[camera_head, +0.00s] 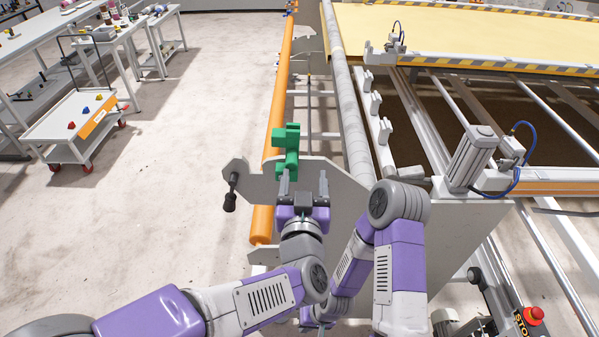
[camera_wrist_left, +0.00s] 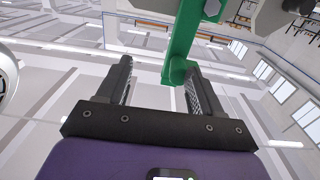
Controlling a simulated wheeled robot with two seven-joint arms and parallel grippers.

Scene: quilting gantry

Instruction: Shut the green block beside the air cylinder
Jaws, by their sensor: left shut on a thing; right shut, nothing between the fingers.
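The green block (camera_head: 286,145) is a stepped piece with a narrow lower part, beside the orange roller at the near end plate. My left gripper (camera_head: 303,180) is right below it, fingers pointing away from me. The grey air cylinder (camera_head: 476,155) stands upright well to the right, with a blue hose. Only a part of my right gripper (camera_head: 316,319) shows, low behind my left forearm; it is shut and empty.
The grey end plate (camera_head: 343,190) carries a black crank handle (camera_head: 231,192) left of my left gripper. The orange roller (camera_head: 279,110) and a grey roller (camera_head: 345,95) run away from me. A white cart (camera_head: 68,128) stands on clear floor at left. A red stop button (camera_head: 534,315) is at lower right.

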